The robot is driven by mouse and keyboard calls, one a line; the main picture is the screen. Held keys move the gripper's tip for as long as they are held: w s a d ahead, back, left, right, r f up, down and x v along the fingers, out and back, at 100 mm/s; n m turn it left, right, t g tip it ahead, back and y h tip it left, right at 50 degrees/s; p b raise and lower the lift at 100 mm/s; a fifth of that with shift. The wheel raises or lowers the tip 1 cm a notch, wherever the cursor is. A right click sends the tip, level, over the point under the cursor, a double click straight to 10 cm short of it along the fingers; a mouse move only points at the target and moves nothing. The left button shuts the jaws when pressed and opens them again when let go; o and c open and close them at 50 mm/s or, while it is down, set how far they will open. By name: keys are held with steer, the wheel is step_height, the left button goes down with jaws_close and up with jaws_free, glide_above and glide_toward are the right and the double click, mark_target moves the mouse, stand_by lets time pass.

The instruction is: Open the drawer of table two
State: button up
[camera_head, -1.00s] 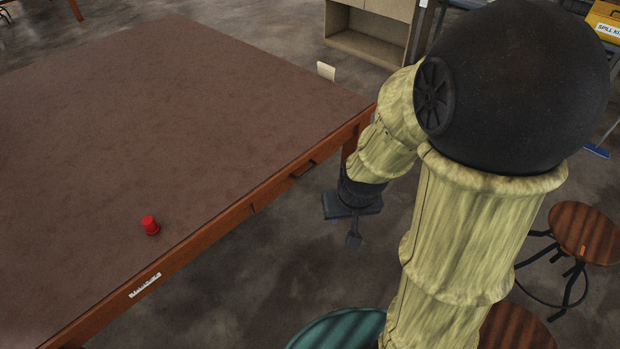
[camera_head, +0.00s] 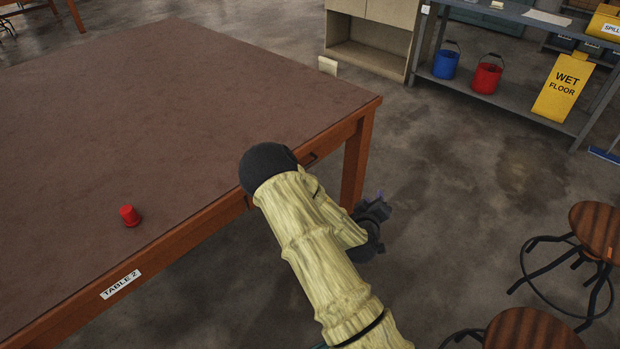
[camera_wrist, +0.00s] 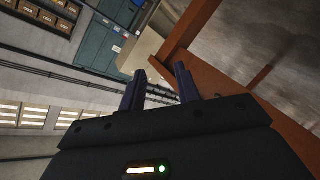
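Table two (camera_head: 200,100) has a brown top, a reddish wooden edge and a "TABLE 2" label (camera_head: 121,284) on its front. A dark drawer pull (camera_head: 309,158) shows on the front edge near the right corner; part of the drawer front is hidden behind my arm. I see no gap at the drawer. My gripper (camera_head: 380,207) is off the front of the table, right of the near right leg, apart from the pull. In the wrist view my gripper (camera_wrist: 160,85) has its two fingers apart with nothing between them; reddish-brown wood (camera_wrist: 222,82) shows beyond the right finger.
A small red object (camera_head: 130,215) stands on the tabletop. Stools (camera_head: 597,230) stand at the right. A grey shelf (camera_head: 520,97) with buckets and a yellow wet-floor sign (camera_head: 560,87) is at the back right. Open floor lies between table and shelf.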

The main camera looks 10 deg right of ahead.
steer(key=w+a+f+n+t+y+b, duration=0.1)
steer(key=a+f+n+t+y+b, duration=0.1)
steer(key=a+n+y, duration=0.3)
steer(key=w+a+f+n+t+y+b, duration=0.1)
steer(key=a+f+n+t+y+b, duration=0.1)
steer(key=a+n+y, duration=0.4)
steer(key=n+t+b, duration=0.1)
steer(key=n+t, duration=0.1)
steer(key=n, duration=0.2)
steer(key=shift+f+n+y+b, duration=0.35)
steer(key=shift+f+n+y, duration=0.05)
steer(key=shift+d, duration=0.1)
steer(key=p+x, duration=0.1)
steer(key=x, duration=1.6)
steer(key=shift+r+p, duration=0.25)
steer(key=shift+p, duration=0.15)
steer(key=shift+w, duration=0.1)
steer(key=shift+c, duration=0.2)
jaws_close()
